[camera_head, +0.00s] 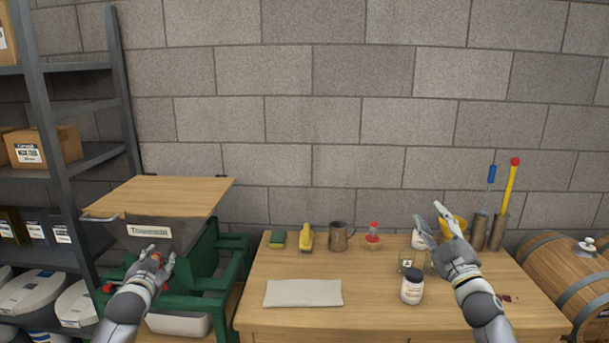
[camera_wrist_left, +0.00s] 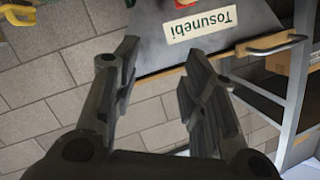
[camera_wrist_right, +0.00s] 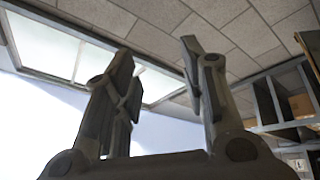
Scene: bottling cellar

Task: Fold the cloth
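A light grey cloth (camera_head: 303,293) lies flat as a wide rectangle near the front of the wooden table, left of its middle. Whether it has layers is too small to tell. My left gripper (camera_head: 158,258) is left of the table, in front of the green machine. In the left wrist view my left gripper (camera_wrist_left: 158,80) has its fingers apart with nothing between them. My right gripper (camera_head: 434,222) is raised over the right part of the table, well away from the cloth. In the right wrist view my right gripper (camera_wrist_right: 160,75) is open and empty.
A white jar with a dark lid (camera_head: 412,286) stands right of the cloth. A sponge (camera_head: 277,239), a yellow brush (camera_head: 307,237), a metal mug (camera_head: 339,237) and a red-topped bottle (camera_head: 373,236) line the back. The table around the cloth is clear.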

